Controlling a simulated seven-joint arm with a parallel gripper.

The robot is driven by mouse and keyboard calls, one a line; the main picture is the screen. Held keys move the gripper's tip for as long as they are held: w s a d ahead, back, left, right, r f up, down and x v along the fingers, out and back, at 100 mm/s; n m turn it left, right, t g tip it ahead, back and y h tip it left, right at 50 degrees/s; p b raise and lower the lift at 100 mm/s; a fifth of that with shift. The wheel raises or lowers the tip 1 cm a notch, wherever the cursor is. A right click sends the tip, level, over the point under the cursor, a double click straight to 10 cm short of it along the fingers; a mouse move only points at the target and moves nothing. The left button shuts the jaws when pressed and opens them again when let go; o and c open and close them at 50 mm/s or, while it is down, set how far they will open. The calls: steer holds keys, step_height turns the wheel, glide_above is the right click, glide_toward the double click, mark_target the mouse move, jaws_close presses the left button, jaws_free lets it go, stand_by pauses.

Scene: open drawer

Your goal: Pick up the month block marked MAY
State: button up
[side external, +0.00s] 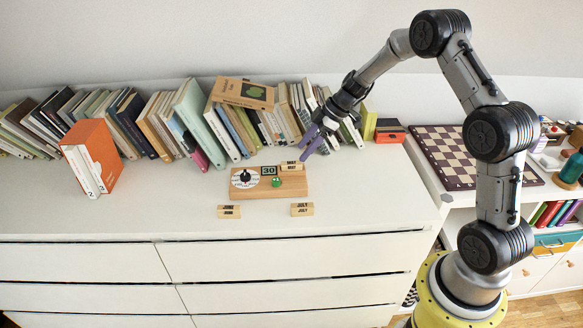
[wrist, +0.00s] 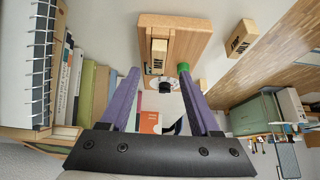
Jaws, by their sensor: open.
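The month block that appears to read MAY (side external: 291,166) sits on the back right of the wooden calendar base (side external: 268,193); its print is small. In the wrist view this block (wrist: 159,48) lies ahead of the fingertips, roughly centred between them, on the base (wrist: 190,42). My gripper (side external: 308,149) is open, with purple fingers pointing down toward the block from the upper right. In the wrist view my gripper (wrist: 160,73) has nothing between its fingers. Loose month blocks JUNE (side external: 229,211) and JULY (side external: 302,210) lie in front of the base.
The base also carries a dial (side external: 244,178), a 30 block (side external: 269,170) and a green piece (side external: 276,182). Leaning books (side external: 190,110) line the wall behind.

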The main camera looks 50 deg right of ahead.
mark_target(292, 163)
steer(key=shift+x, duration=2.8)
steer(key=shift+w, duration=0.2)
jaws_close()
